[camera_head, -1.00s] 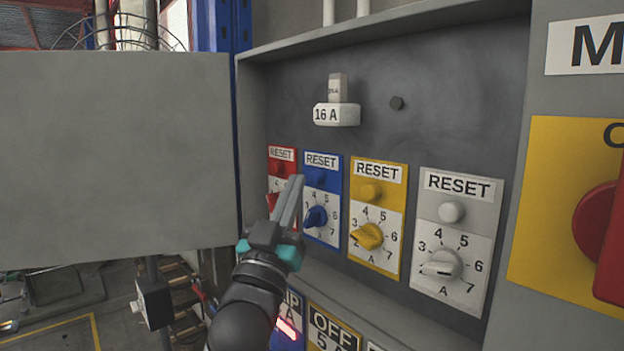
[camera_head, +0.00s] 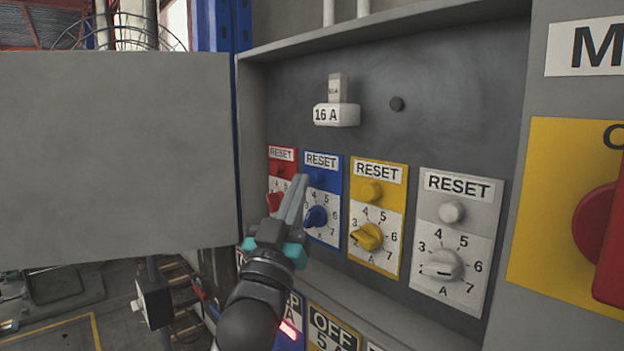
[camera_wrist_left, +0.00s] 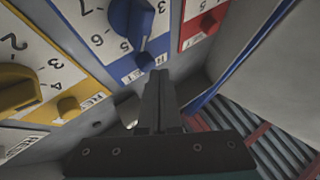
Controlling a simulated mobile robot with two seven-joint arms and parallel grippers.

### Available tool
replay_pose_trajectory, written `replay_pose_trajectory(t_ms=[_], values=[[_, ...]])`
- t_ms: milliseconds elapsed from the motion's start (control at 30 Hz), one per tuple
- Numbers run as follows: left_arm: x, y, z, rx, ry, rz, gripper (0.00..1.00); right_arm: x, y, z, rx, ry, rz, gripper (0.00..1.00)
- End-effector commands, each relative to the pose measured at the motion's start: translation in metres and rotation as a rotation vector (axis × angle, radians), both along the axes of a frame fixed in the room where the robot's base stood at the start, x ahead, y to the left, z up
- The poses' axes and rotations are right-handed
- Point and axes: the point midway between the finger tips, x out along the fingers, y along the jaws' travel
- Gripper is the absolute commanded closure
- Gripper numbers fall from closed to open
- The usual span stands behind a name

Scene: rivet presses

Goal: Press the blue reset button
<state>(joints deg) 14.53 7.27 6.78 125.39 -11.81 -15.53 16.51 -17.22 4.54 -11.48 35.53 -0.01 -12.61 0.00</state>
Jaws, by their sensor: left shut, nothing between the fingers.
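The blue reset button (camera_head: 317,177) is on the blue panel (camera_head: 333,165), under its RESET label and above a blue dial (camera_head: 316,216). My left gripper (camera_head: 302,177) is shut and empty, its tips pointing up at the left edge of the blue button and overlapping it slightly in the head view. In the left wrist view the fingertips (camera_wrist_left: 159,74) appear just below the blue button (camera_wrist_left: 145,61). I cannot tell whether they touch it. My right gripper is not in view.
Red (camera_head: 282,170), yellow (camera_head: 371,192) and white (camera_head: 452,211) reset buttons sit on neighbouring panels. An open grey cabinet door (camera_head: 115,150) stands at the left. A 16 A block (camera_head: 337,114) juts out above. The cabinet's lower ledge runs beneath the panels.

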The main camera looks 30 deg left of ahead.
Motion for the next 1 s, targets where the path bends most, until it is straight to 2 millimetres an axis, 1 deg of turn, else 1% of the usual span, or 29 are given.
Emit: replay_pose_trajectory(t_ms=[1000], values=[[0.0100,-0.0042,-0.0003,0.000,0.001,0.000,1.00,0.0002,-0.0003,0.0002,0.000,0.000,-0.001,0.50]])
